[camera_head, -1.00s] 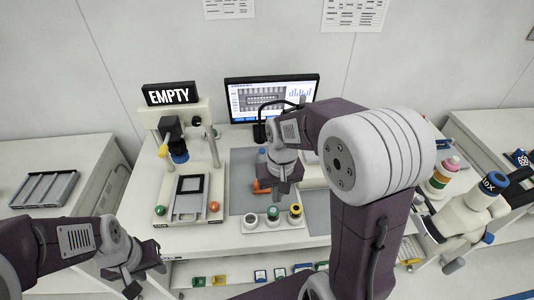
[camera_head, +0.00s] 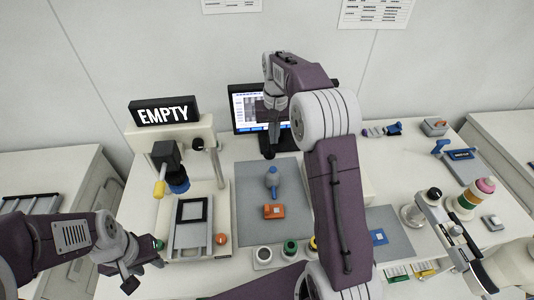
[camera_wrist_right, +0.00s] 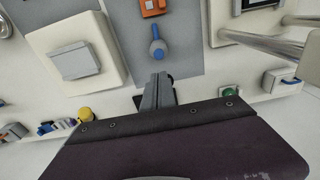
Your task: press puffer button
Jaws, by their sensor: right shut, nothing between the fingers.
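I cannot tell for sure which button is the puffer's. A green knob (camera_head: 158,244) and an orange knob (camera_head: 221,238) sit at the front of the EMPTY machine. A blue-grey bottle-like thing (camera_head: 272,178) lies on the grey mat; it also shows in the right wrist view (camera_wrist_right: 158,48). My right gripper (camera_head: 269,152) is shut and empty, beyond this thing near the monitor. My left gripper (camera_head: 145,273) looks open and empty, at the table's front left.
The monitor (camera_head: 244,110) stands behind my right gripper. An orange block (camera_head: 274,211) lies on the mat. Several round pots line the front.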

